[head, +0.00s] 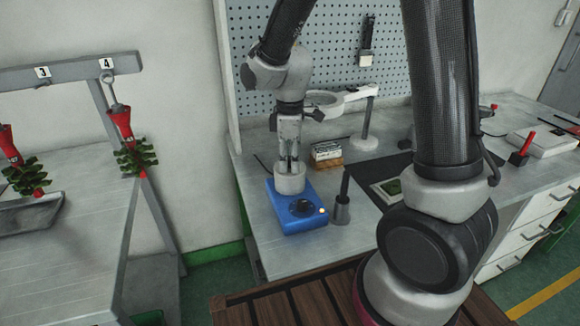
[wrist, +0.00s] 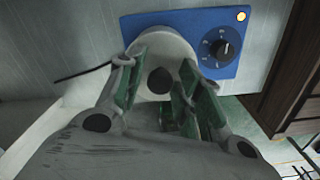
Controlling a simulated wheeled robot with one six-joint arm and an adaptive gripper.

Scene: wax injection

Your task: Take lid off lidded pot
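The lidded pot (head: 291,184) is a small pale round pot standing on a blue hot plate (head: 296,213). In the wrist view its pale lid (wrist: 170,48) shows from above, with a round black knob (wrist: 160,80) in the middle. My gripper (head: 290,168) points down directly over the pot. In the wrist view my gripper (wrist: 160,72) is open, with its green-padded fingers on either side of the knob and gaps between pads and knob. The near part of the lid is hidden by my gripper.
A dark upright rod in a grey holder (head: 342,208) stands just right of the hot plate. Behind are a small box stack (head: 326,154) and a ring-lamp magnifier (head: 344,99). A pegboard (head: 340,50) closes the back. The bench's left edge is near the pot.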

